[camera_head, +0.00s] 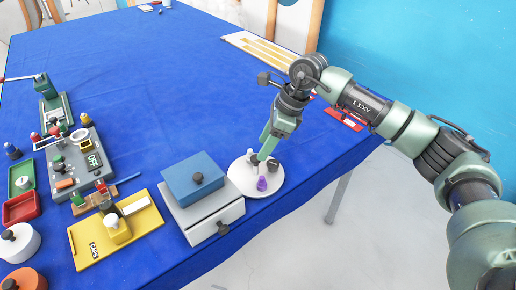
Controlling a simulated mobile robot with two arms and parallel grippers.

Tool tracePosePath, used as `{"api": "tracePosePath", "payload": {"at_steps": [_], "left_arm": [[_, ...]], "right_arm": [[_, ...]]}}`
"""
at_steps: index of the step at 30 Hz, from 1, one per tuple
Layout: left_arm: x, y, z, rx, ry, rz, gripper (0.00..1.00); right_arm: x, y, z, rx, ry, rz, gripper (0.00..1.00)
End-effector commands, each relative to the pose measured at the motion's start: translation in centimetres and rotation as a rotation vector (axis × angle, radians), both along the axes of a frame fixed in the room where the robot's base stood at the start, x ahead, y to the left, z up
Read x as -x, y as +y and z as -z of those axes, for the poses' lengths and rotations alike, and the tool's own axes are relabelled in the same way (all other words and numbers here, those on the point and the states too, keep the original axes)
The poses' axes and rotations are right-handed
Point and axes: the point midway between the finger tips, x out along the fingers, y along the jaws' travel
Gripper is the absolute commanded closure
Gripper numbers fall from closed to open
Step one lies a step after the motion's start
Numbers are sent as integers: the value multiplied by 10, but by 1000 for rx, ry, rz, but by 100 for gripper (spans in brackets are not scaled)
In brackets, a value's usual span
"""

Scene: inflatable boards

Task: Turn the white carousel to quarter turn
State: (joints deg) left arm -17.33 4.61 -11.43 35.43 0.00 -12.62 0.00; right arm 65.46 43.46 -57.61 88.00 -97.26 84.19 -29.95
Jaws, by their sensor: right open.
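The white carousel (240,180) is a flat round disc on the blue table, near its right edge. A purple peg (262,184) stands on its front part. A small dark knob and another purplish piece show behind the peg, close to my fingertips. My right gripper (265,155) points down over the back part of the disc, with green fingers and its jaws open. Whether a finger touches a piece on the disc cannot be told. The fingers hide part of the disc's back. My left gripper is not in view.
A grey box with a blue lid (196,180) stands just left of the carousel. A yellow tray (88,240) and a grey control panel (78,165) lie farther left. The table's right edge is close to the carousel. The table behind is mostly clear.

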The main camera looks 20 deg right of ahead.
Motion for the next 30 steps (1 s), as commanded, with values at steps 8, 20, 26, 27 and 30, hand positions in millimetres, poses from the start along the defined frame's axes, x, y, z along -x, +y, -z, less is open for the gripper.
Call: {"api": "tracePosePath", "payload": {"at_steps": [8,20,26,27,30], "left_arm": [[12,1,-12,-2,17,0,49],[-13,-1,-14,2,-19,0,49],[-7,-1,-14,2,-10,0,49],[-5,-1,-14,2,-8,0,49],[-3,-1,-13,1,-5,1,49]], "right_arm": [[-5,14,33,-1,2,-1,50],[-6,15,40,0,-2,-1,61],[-6,15,39,0,-2,-1,100],[-6,15,39,0,-2,-1,100],[-6,15,39,0,-2,-1,100]]}}
